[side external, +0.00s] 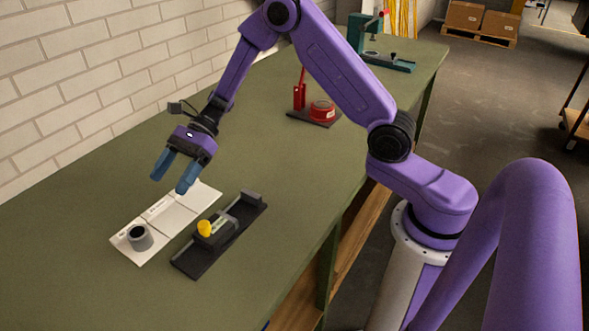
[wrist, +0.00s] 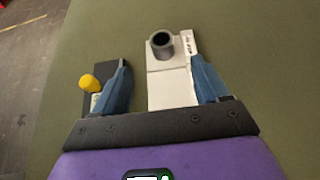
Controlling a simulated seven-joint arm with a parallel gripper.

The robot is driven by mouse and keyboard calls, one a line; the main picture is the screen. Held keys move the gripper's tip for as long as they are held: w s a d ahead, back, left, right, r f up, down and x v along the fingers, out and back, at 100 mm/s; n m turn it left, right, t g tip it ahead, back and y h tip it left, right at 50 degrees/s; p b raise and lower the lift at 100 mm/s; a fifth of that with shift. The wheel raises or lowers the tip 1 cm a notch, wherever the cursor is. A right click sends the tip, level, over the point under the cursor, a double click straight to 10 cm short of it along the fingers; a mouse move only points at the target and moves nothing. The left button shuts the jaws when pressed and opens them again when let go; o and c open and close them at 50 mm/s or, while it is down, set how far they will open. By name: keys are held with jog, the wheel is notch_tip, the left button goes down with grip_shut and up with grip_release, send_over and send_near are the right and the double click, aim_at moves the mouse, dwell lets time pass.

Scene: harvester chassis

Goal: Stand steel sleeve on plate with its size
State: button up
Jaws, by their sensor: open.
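The grey steel sleeve (side external: 139,237) stands upright on the nearest panel of a white labelled plate strip (side external: 182,213). In the wrist view the sleeve (wrist: 161,46) shows its dark open bore, at the far end of the strip (wrist: 170,90). The printing on the labels is too small to read. My gripper (side external: 170,184) is open and empty, above the strip and behind the sleeve, apart from it. In the wrist view its blue fingers (wrist: 160,64) are spread wide, with the strip between them and the sleeve beyond.
A black fixture with a yellow knob (side external: 204,228) lies right of the strip. Further back are a red stand with a red round part (side external: 322,111) and a green press (side external: 375,50). A brick wall borders the left.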

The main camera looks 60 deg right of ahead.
jog(key=s+r+n+g+h, duration=0.25)
jog(key=s+n, duration=0.45)
jog(key=s, duration=0.4)
jog(key=s+r+n+g+h, duration=0.2)
jog(key=s+n+h, duration=0.2)
jog(key=s+n, duration=0.5)
jog(key=s+d+r+n+t+h, duration=0.1)
jog(key=s+d+n+t+h, duration=0.3)
jog(key=s+d+n, duration=0.9)
jog(key=shift+s+d+r+n+t+h, duration=0.2)
jog(key=shift+s+n+t+h, duration=0.15)
jog(key=shift+s+n+h, duration=0.3)
